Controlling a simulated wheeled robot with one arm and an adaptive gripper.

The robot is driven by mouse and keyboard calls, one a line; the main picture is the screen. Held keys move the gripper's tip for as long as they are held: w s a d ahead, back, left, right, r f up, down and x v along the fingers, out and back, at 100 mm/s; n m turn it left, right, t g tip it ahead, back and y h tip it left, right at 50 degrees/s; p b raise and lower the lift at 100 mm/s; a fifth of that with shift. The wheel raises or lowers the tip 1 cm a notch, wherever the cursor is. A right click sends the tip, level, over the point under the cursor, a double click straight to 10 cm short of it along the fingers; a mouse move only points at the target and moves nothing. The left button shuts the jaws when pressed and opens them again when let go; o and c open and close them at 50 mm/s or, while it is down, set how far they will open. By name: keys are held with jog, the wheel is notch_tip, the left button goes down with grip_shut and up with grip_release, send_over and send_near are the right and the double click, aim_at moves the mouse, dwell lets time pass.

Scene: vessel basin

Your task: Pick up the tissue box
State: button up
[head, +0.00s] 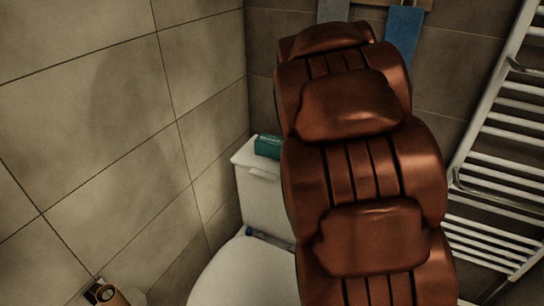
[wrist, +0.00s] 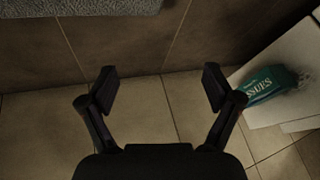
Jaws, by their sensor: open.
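The tissue box (head: 267,147) is a small teal box on top of the white toilet tank in the head view, partly hidden behind my brown arm. In the wrist view the teal tissue box (wrist: 267,84), with white lettering and a pale tissue at its right end, lies on the white tank top at the right. My gripper (wrist: 160,90) is open and empty in the wrist view, with the box to the right of its right finger. The gripper is hidden behind my arm in the head view.
The toilet tank (head: 262,180) stands against the tiled wall, with the toilet lid (head: 245,275) in front. A white towel radiator (head: 505,150) is at right. A blue towel (head: 403,38) hangs at the back. A paper roll holder (head: 107,294) is at lower left. Tiled floor (wrist: 140,120) lies below the gripper.

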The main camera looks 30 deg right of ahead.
jog(key=w+d+f+n+t+y+b, duration=0.25)
jog(key=w+n+y, duration=0.2)
jog(key=n, duration=0.35)
jog(key=w+d+f+n+t+y+b, duration=0.1)
jog(key=w+f+n+t+y+b, duration=0.3)
jog(key=n, duration=0.4)
jog(key=s+a+f+n+g+y+b, duration=0.2)
jog(key=s+f+n+y+b, duration=0.1)
jog(key=f+n+y, duration=0.3)
jog(key=s+a+f+n+g+y+b, duration=0.1)
jog(key=s+a+f+n+y+b, duration=0.2)
jog(key=f+n, duration=0.45)
jog(key=n+y, duration=0.1)
send_near(276, 140)
jog(key=shift+f+p+x, duration=0.25)
jog(key=shift+p+x, duration=0.2)
jog(key=shift+x, duration=0.8)
jog(key=shift+w+a+r, duration=0.2)
jog(key=shift+w+a, duration=0.25)
jog(key=shift+w, duration=0.1)
jog(key=shift+p+x, duration=0.35)
jog(key=shift+x, duration=2.7)
jog(key=c, duration=1.3)
jog(key=shift+o, duration=0.2)
